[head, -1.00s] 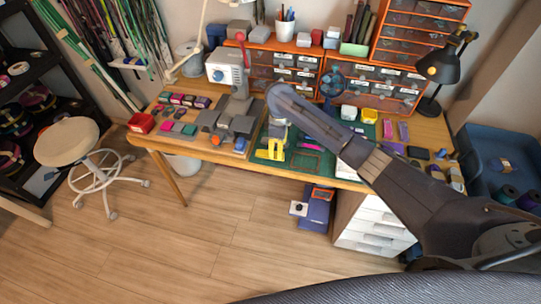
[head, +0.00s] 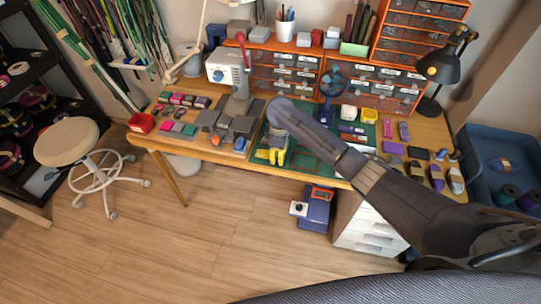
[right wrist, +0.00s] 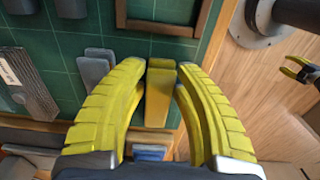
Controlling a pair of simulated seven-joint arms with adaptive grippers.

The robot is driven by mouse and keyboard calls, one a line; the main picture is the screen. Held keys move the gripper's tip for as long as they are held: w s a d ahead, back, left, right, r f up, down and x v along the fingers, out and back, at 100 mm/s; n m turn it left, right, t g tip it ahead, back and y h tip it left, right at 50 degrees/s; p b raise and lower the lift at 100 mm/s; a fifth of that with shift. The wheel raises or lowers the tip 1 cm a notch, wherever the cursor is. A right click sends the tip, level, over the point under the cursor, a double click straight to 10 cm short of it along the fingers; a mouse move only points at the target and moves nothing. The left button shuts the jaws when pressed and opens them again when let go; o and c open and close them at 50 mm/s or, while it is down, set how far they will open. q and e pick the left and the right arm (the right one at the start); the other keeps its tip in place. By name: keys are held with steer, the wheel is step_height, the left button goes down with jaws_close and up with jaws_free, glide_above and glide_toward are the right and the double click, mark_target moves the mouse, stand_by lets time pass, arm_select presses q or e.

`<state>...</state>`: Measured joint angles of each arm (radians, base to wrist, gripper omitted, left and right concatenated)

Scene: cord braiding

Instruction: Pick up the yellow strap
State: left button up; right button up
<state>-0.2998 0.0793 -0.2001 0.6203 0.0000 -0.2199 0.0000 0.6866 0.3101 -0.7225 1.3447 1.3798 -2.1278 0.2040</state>
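The yellow strap (right wrist: 158,98) lies on the green cutting mat (right wrist: 45,40) near its front edge, seen in the right wrist view as a small folded bundle. My right gripper (right wrist: 161,68) has yellow ribbed fingers, one on each side of the strap, with narrow gaps visible beside it. It is open, and whether either finger touches the strap is hard to tell. In the head view my right gripper (head: 271,157) is low over the front of the mat; the strap cannot be told from the yellow fingers there.
Grey straps (right wrist: 95,68) lie just left of the fingers in the wrist view. A brown wooden frame (right wrist: 160,27) lies beyond, and a round grey base (right wrist: 265,22) stands at right. Orange drawer units (head: 285,72) line the table's back.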

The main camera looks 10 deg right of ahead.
steer(key=c, duration=0.5)
steer(key=shift+c, duration=0.2)
